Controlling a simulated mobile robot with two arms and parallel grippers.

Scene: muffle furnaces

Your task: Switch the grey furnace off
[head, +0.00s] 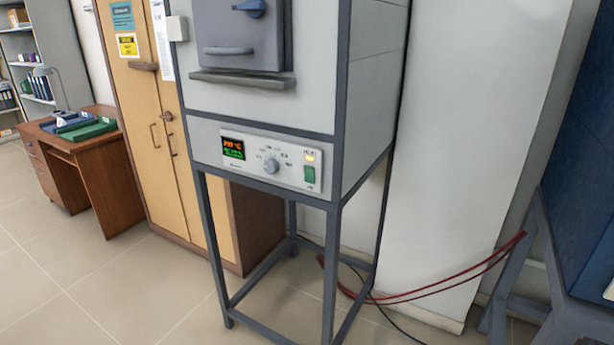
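The grey furnace (265,120) stands on a dark metal frame in the middle of the head view. Its control panel (240,165) has a lit display (233,147) with orange and green text. A round knob (271,166) sits in the panel's middle. A green rocker switch (309,174) is at the panel's right end, below a lit amber lamp (310,158). The furnace door (240,38) looks shut, with a blue latch (249,8) at its top. Neither of my grippers is in view.
A tan cabinet (150,110) stands left of the furnace, with a wooden desk (90,165) beyond it. A blue unit (585,170) on a grey stand is at the right. Red cables (440,290) run low between the furnace frame and that stand. The tiled floor (90,290) at front left is clear.

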